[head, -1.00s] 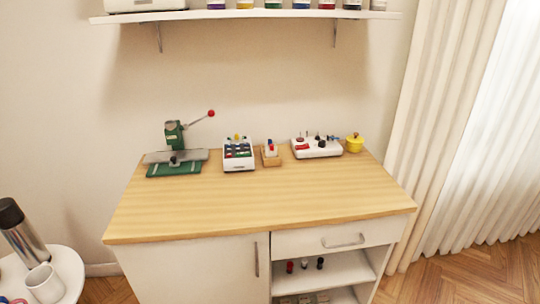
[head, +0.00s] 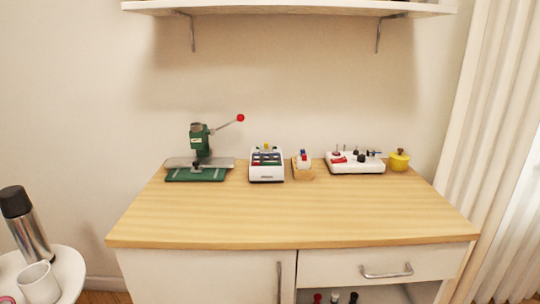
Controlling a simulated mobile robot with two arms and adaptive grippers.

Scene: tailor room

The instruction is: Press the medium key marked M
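A white box with rows of dark and coloured keys (head: 266,164) stands at the back of the wooden worktop, near the middle. The letters on its keys are too small to read, so I cannot tell which key is marked M. A white control panel (head: 354,167) with red and black knobs and small levers stands further right at the back. Neither of my grippers shows in the head view.
The wooden worktop (head: 290,215) is bare across its front. A green press (head: 198,145) with a red-knobbed lever stands back left. A small wooden block (head: 303,172) and a yellow pot (head: 399,161) stand at the back. A shelf (head: 290,8) hangs above; a round side table (head: 72,272) stands left.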

